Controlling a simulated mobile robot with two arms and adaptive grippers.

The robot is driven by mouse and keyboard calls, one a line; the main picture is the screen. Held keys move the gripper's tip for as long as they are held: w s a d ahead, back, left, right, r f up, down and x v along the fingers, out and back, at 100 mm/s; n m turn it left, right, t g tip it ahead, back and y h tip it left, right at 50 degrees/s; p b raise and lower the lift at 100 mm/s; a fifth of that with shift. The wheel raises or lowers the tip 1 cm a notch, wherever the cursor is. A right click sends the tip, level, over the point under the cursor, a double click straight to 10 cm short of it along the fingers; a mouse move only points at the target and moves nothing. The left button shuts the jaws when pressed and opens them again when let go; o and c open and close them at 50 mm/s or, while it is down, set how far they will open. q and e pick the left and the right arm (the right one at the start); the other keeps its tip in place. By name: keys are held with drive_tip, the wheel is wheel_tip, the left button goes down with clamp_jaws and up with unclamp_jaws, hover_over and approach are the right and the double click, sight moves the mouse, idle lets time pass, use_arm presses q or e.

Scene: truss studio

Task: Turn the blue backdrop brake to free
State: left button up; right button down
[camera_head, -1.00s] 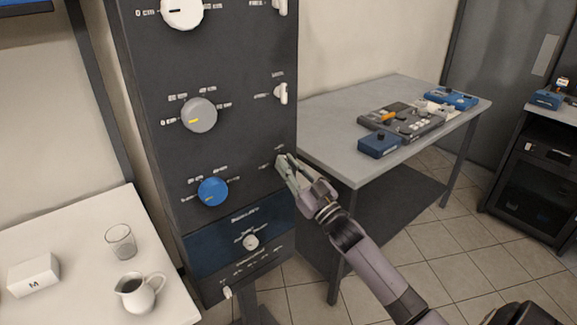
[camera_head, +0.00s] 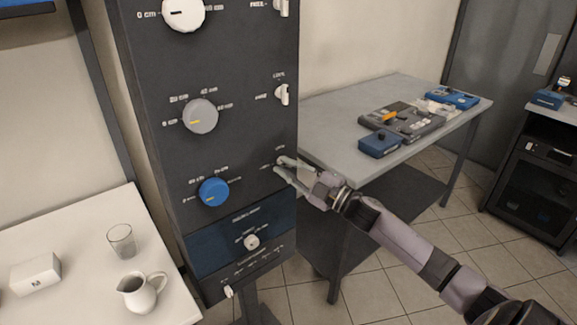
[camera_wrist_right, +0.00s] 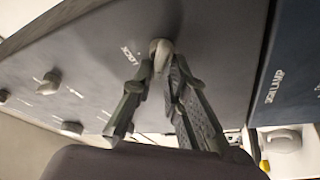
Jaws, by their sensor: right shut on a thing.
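The dark control column carries a blue knob (camera_head: 214,191) in its lower row. To the right of it, at the column's right edge, is that row's small brake lever, mostly hidden behind my right gripper (camera_head: 281,168) in the head view. In the right wrist view the pale rounded lever (camera_wrist_right: 161,50) sits between the fingertips of my right gripper (camera_wrist_right: 161,75), which is shut on it. A label reading like LOCK is beside it there. Which setting the lever points to is hard to tell. My left gripper is not in view.
A grey knob (camera_head: 200,116) and its white brake lever (camera_head: 282,95) are one row higher, with a white knob (camera_head: 184,14) above. A blue panel (camera_head: 205,249) lies below. A grey table (camera_head: 335,125) with devices stands close on the right; a glass (camera_head: 121,241) and jug (camera_head: 141,292) are left.

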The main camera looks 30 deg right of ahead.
drive_tip(key=shift+w+d+r+n+g+p, duration=0.15)
drive_tip(key=shift+n+g+p, duration=0.5)
drive_tip(key=shift+n, duration=1.15)
drive_tip(key=shift+d+r+n+g+p, duration=0.15)
drive_tip(key=shift+n+g+p, duration=0.45)
drive_tip(key=shift+n, duration=1.2)
drive_tip(key=shift+a, duration=0.1)
drive_tip(key=c, duration=1.8)
unclamp_jaws()
drive_tip(key=shift+o, duration=0.6)
drive_tip(key=shift+a+f, duration=0.15)
drive_tip(key=shift+f, duration=0.05)
drive_tip(key=v, duration=1.2)
